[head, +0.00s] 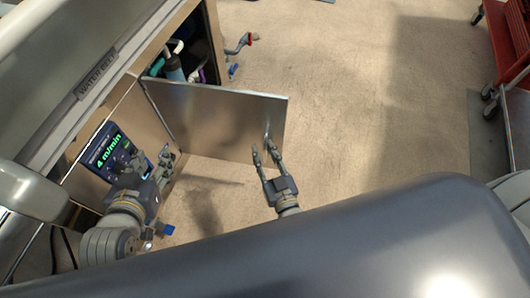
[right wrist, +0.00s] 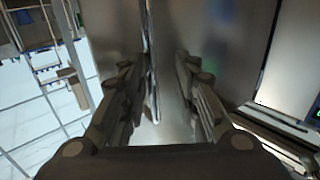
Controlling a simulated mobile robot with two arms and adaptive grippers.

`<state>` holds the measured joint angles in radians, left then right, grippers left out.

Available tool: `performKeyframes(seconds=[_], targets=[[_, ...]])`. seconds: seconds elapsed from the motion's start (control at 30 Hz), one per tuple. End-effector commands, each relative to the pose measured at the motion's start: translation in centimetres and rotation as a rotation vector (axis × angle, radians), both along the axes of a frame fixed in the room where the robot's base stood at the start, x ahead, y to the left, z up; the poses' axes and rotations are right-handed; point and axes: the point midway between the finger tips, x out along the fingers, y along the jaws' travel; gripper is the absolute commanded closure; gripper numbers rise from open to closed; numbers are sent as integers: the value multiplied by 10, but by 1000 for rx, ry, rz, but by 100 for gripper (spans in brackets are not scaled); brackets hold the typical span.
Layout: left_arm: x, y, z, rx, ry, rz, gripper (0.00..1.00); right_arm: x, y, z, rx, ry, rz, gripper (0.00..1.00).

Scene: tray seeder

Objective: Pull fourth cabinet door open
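The cabinet door (head: 215,120) is a flat metal panel, swung open from the cabinet on the left in the head view. A thin vertical handle (head: 267,128) is near its free edge. My right gripper (head: 264,153) is at that handle. In the right wrist view its fingers (right wrist: 160,95) stand apart, with the handle bar (right wrist: 149,60) between them, closer to the left finger; a firm grip does not show. My left gripper (head: 155,160) is beside the cabinet front, near the control panel, its fingers seemingly apart and empty.
The open cabinet (head: 190,45) holds hoses and a bottle-like part (head: 174,68). The control panel (head: 108,150) reads "4 m/min". A valve with a red handle (head: 245,40) sticks out beyond. A red cart (head: 508,40) stands far right. The floor (head: 340,100) right of the door is clear.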

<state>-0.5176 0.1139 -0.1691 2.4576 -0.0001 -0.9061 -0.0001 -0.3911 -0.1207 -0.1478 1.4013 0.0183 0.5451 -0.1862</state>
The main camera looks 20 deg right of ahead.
Motion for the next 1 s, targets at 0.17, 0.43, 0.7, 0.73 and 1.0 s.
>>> performKeyframes(seconds=[0.17, 0.43, 0.7, 0.73, 1.0], targets=[[0, 0, 1, 0, -2, -1, 60, -7, 0, 0, 1, 2, 1, 71], [0, 0, 0, 1, -1, -1, 60, -59, -5, -1, 0, 4, 0, 71], [0, 0, 0, 0, -1, 0, 60, -107, -10, -1, 0, 3, -2, 71], [0, 0, 0, 0, -1, 0, 60, -110, -10, -1, 0, 2, -2, 71], [0, 0, 0, 0, -1, 0, 60, -121, -12, 0, 0, 0, -3, 71]])
